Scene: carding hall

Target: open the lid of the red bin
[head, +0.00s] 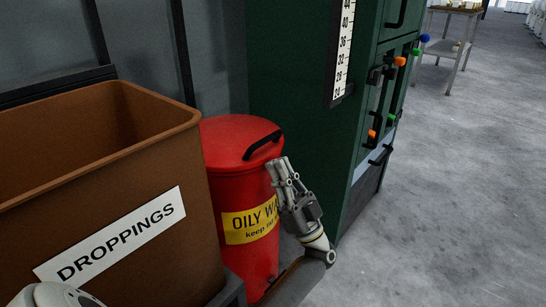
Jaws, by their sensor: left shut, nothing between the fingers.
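The red bin (240,177) stands on the floor between a brown container and a green machine. It has a yellow label reading "OILY WA…", partly hidden by my gripper. Its red lid (228,134) is down on the bin. A black curved handle (262,144) sits at the lid's right side. My right gripper is not in view.
A brown open container (110,195) labelled "DROPPINGS" stands close on the left. The green machine (300,100), with a scale and coloured knobs, stands behind and to the right. Open grey floor (450,200) lies at right, with a metal table (449,38) far back.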

